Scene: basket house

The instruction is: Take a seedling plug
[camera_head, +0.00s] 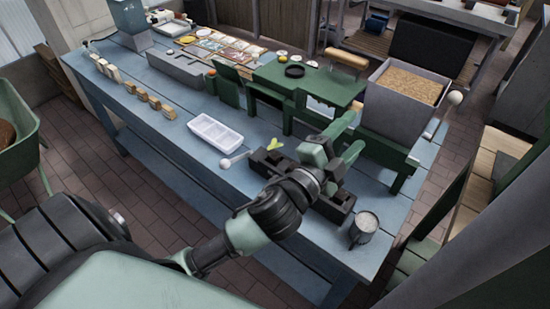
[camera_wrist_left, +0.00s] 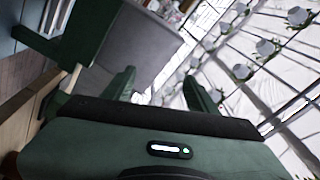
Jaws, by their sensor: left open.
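A seedling plug with yellow-green leaves (camera_head: 275,145) shows at the far left end of a black tray (camera_head: 342,212) on the blue bench. Its root part is not clear to see. My left gripper (camera_head: 354,138) is above and to the right of the seedling, over the tray's far side, near the grey hopper. Its jaws are apart and nothing shows between them. In the left wrist view the two green fingers (camera_wrist_left: 158,78) are spread, and the seedling does not show. My forearm and wrist hide the middle of the tray. My right gripper is not in view.
A grey hopper of brown grains (camera_head: 395,108) and a green press-like stand (camera_head: 305,85) stand close beyond the gripper. A white tray (camera_head: 214,134), a white-knobbed rod (camera_head: 234,160) and a metal cup (camera_head: 364,228) are near. Small wooden blocks (camera_head: 150,100) line the left edge.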

